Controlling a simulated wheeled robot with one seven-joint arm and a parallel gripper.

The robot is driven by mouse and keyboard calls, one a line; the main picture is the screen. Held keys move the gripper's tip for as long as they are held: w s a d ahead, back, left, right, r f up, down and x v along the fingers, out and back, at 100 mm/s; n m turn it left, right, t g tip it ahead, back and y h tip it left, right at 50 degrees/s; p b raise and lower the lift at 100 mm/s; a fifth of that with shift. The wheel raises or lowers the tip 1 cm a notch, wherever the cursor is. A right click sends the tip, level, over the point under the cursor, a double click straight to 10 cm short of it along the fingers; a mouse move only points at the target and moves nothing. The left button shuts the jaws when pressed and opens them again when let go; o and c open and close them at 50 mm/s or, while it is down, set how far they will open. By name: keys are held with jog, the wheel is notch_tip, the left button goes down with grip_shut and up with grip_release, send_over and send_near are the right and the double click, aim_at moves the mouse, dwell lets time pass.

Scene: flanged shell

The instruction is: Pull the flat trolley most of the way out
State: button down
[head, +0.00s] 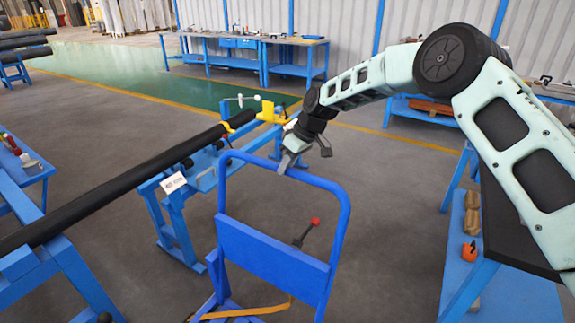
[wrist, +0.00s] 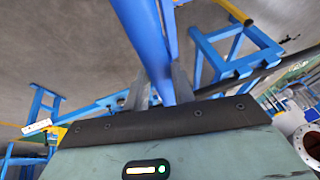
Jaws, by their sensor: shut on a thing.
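The flat trolley (head: 270,256) stands at the bottom centre of the head view. It has a blue tubular push handle and a blue cross panel. Only a bit of its lower part shows, with an orange strap (head: 245,312) across it; the rest of its deck is out of frame or hidden. My gripper (head: 286,164) is at the handle's top bar, coming from above and right. In the wrist view my gripper (wrist: 162,90) has one finger on each side of the blue handle tube (wrist: 146,38) and is shut on it.
A long black pipe (head: 120,184) lies on blue stands to the trolley's left. A red-knobbed lever (head: 315,222) shows behind the handle. A blue bench (head: 490,285) stands at the right. Grey floor (head: 385,200) is open between trolley and bench.

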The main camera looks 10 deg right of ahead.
jog(key=shift+w, duration=0.1)
jog(key=c, duration=1.2)
grip_release()
jog(key=shift+o, duration=0.2)
jog(key=b+v, duration=0.2)
jog(key=v, duration=1.5)
jog(key=shift+d+r+b, duration=0.2)
jog(key=shift+b, duration=0.15)
